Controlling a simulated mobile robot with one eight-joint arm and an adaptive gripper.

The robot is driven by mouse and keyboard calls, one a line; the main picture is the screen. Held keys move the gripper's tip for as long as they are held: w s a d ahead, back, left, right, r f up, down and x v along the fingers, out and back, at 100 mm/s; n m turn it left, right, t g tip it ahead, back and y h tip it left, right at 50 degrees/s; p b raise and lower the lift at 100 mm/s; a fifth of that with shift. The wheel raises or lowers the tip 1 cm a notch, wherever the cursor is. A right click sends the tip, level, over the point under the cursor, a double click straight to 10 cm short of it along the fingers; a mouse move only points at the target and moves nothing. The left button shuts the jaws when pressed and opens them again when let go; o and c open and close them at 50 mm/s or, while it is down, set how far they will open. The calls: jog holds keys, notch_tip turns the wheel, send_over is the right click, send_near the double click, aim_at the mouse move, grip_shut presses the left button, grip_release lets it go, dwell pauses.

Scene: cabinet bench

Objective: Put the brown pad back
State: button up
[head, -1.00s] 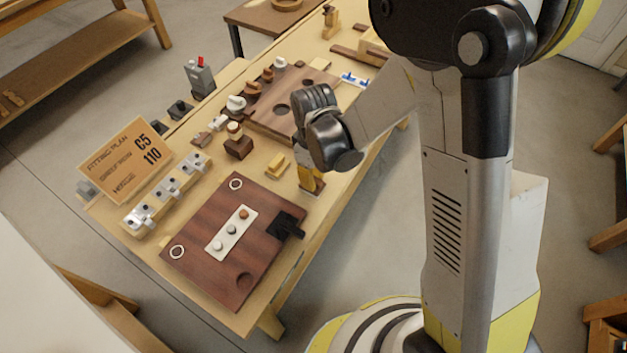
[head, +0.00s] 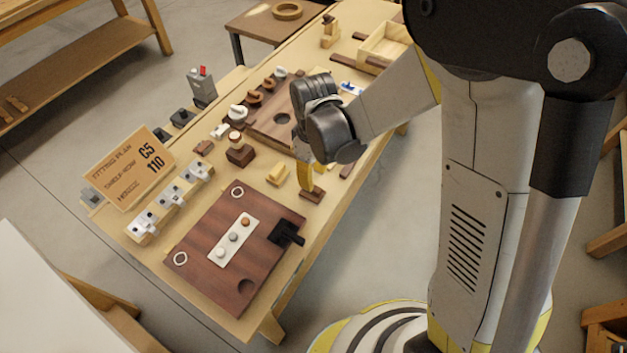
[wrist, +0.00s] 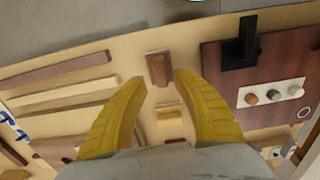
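A small brown pad (head: 313,196) lies on the bench near its right edge. In the wrist view the brown pad (wrist: 158,69) shows just beyond and between my fingertips. My gripper (head: 306,186) points down over the pad in the head view. Its yellow fingers (wrist: 160,78) are apart, with nothing visibly clamped between them. Whether the tips reach down beside the pad I cannot tell. Which place the pad belongs to is not clear from these views.
A small yellow block (head: 278,174) lies close by the pad. A dark wooden board (head: 210,225) with a black bracket (head: 288,234) is nearer the camera. Another board (head: 262,125) with a round hole lies behind. A sign (head: 130,170) stands at the left.

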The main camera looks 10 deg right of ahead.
jog(key=s+d+r+m+t+p, duration=0.1)
jog(key=s+d+r+m+t, duration=0.15)
jog(key=r, duration=0.55)
jog(key=s+d+r+m+t+p, duration=0.15)
jog(key=d+r, duration=0.25)
jog(key=r, duration=0.5)
jog(key=s+d+r+m+t, duration=0.3)
jog(key=s+d+r+m, duration=0.2)
jog(key=s+d+m, duration=0.1)
jog(key=shift+s+d+b, duration=0.35)
jog(key=shift+s+d, duration=0.05)
jog(key=shift+d, duration=0.05)
